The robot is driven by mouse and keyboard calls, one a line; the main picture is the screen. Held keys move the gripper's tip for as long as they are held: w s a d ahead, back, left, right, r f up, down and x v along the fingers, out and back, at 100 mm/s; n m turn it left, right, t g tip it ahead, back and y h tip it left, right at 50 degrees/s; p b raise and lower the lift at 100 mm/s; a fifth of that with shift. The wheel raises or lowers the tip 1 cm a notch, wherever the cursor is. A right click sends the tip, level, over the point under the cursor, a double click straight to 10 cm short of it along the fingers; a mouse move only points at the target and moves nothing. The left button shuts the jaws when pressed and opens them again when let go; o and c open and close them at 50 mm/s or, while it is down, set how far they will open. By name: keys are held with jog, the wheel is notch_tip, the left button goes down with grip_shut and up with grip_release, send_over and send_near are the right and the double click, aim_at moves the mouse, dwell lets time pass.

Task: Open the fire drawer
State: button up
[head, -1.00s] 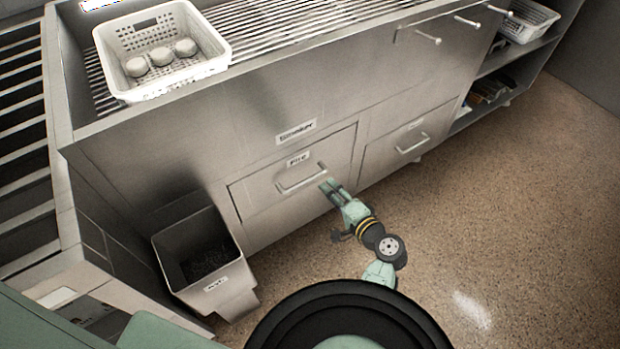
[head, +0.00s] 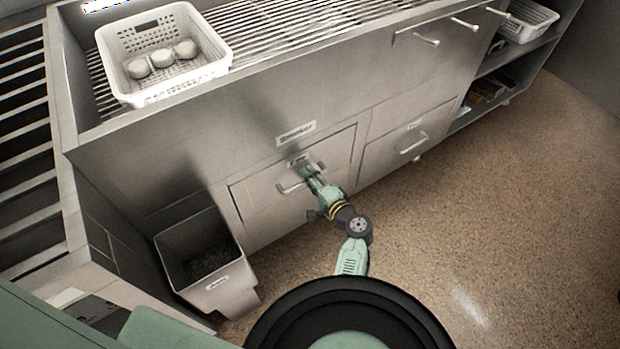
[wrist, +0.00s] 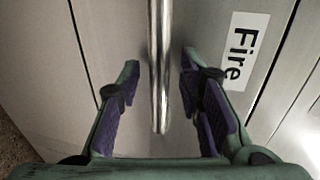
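The fire drawer (head: 262,197) is a steel front low on the counter, flush in its frame. Its bar handle (head: 287,189) is partly hidden behind my gripper (head: 311,172) in the head view. In the wrist view the handle (wrist: 160,60) runs down from the top edge, between the two fingers of my gripper (wrist: 160,98). The fingers are spread, with a gap on both sides of the bar. The label "Fire" (wrist: 242,52) is on the drawer front to the right of the handle.
A second drawer (head: 395,150) with a handle is to the right. A steel bin (head: 225,285) stands on the floor to the left. A white perforated basket (head: 165,90) with three round items sits on the grill above. Floor (head: 500,230) is open to the right.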

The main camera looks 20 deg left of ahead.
jog(key=shift+c, duration=0.6)
grip_shut()
dwell(0.3)
